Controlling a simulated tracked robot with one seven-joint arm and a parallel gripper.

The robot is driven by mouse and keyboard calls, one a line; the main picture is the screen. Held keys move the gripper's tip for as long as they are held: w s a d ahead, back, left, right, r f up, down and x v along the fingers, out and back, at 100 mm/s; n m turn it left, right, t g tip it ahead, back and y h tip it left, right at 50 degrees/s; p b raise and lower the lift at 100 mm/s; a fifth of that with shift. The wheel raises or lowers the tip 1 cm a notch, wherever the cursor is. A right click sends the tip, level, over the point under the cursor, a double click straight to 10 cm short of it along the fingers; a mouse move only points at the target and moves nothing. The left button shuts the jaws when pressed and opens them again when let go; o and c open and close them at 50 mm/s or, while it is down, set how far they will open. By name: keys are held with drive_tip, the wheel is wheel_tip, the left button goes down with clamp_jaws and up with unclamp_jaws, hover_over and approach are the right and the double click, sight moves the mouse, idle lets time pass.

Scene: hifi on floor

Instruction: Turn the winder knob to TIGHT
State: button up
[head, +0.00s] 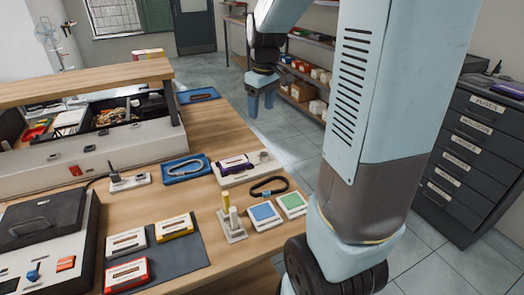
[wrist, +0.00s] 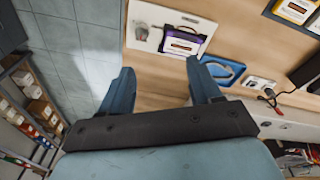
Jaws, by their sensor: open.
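The winder is a pale plate (head: 225,177) near the table's right edge, holding a purple cassette (head: 236,164). Its small grey knob (head: 264,155) is at the plate's right end; the markings are too small to read. In the wrist view the purple cassette (wrist: 184,42) and the knob (wrist: 141,31) show at the top, beyond the fingertips. My gripper (head: 261,108) is open and empty, pointing down above and beyond the winder, off the table's far right side. Its fingers (wrist: 160,78) are apart, with nothing between them.
A blue tray (head: 185,168) with a loop-shaped item lies left of the winder. A black band (head: 269,187) and blue and green pads (head: 265,214) lie in front. Shelves (head: 305,85) stand behind my gripper, and a drawer cabinet (head: 470,150) stands right. Bare table lies behind the winder.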

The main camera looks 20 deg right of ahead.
drive_tip(key=n+g, duration=0.1)
drive_tip(key=n, duration=0.1)
hover_over(264, 153)
wheel_tip(264, 153, down, 7)
drive_tip(key=shift+g, duration=0.3)
wheel_tip(264, 153, down, 14)
drive_tip(key=shift+f, duration=0.25)
drive_tip(key=c, duration=1)
drive_tip(key=shift+c, duration=0.2)
